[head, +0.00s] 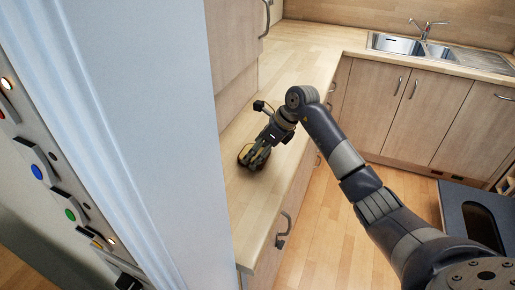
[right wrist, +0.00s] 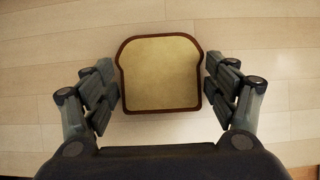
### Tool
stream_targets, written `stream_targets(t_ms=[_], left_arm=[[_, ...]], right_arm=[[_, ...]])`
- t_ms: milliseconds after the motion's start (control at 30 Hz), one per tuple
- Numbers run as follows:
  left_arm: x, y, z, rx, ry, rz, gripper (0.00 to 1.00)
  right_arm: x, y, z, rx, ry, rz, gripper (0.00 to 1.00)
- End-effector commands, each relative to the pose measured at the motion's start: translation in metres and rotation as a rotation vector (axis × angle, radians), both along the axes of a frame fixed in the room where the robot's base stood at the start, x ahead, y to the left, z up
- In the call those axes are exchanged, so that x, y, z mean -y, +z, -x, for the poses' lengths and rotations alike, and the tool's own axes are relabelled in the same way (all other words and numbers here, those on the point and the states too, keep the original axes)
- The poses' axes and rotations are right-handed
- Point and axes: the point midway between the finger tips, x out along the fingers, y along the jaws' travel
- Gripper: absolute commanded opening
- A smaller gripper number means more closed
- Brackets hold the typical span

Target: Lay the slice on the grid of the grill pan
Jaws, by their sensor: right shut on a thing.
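The slice is bread with a brown crust and a pale face. In the right wrist view the slice (right wrist: 160,74) lies between the two fingers of my right gripper (right wrist: 161,88), which is shut on it by its side edges. In the head view the gripper (head: 258,153) points down over the wooden worktop, and part of the slice (head: 243,155) shows at the fingertips. I cannot tell whether the slice touches the worktop. The grill pan and its grid are not in view. My left gripper is not in view.
The wooden worktop (head: 246,208) is clear around the gripper. A tall pale panel (head: 150,120) stands close on the left, beside a front with coloured buttons (head: 37,172). A sink (head: 396,44) is at the back right, above cupboards (head: 425,115).

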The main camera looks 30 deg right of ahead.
Motion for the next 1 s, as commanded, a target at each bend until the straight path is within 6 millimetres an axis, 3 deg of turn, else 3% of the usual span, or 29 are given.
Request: stream_targets(t_ms=[367,400,467,1000], left_arm=[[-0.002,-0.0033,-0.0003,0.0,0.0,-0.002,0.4],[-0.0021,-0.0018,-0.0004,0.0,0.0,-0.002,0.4],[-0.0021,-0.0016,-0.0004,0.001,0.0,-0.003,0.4],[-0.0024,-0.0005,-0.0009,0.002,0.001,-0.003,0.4]], right_arm=[[0.001,-0.0056,-0.0004,0.004,-0.001,0.001,0.59],[0.0007,-0.0039,-0.0004,0.003,0.0,0.0,0.88],[0.0006,-0.0039,-0.0004,0.003,0.0,0.0,0.99],[0.0029,0.0036,0.001,0.005,-0.001,0.001,0.99]])
